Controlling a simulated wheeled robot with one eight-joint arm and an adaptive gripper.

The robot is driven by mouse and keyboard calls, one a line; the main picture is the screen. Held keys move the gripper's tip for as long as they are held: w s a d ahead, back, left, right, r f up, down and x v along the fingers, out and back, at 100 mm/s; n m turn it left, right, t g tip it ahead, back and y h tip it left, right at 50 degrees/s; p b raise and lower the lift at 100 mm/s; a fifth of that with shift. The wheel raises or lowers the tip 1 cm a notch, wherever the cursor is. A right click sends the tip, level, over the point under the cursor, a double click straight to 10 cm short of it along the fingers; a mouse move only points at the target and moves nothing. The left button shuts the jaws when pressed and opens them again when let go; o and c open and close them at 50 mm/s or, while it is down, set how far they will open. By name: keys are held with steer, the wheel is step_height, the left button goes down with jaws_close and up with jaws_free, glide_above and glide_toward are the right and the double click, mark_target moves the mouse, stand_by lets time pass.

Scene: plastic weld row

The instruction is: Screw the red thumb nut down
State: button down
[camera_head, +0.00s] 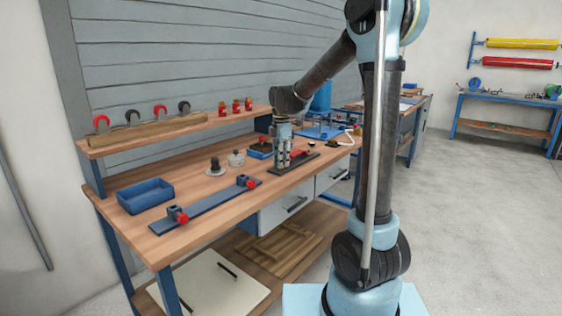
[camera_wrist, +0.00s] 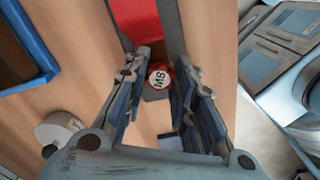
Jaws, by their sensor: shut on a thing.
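The red thumb nut (camera_wrist: 160,79) shows in the wrist view with its pale top marked M8. It sits between the fingertips of my gripper (camera_wrist: 165,72), which is shut on it. The nut is by the end of a red bar (camera_wrist: 137,20) over a dark base plate (camera_wrist: 157,94). In the head view my gripper (camera_head: 284,164) points down over the dark plate (camera_head: 306,160) on the bench. The red bar (camera_head: 297,153) shows beside the fingers. The nut itself is hidden there behind my fingers.
A blue tray (camera_head: 146,198) and a blue rail (camera_head: 210,206) with red knobs lie on the bench's left part. A small blue bin (camera_head: 260,153) and two small round items stand near my gripper. A shelf (camera_head: 170,133) with rollers and red bottles runs behind.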

steer(key=m, duration=0.8)
steer(key=c, duration=1.2)
jaws_free()
steer(key=shift+c, duration=0.2)
steer(key=o, duration=0.4)
steer(key=shift+r, duration=3.5)
steer(key=shift+s, duration=0.1)
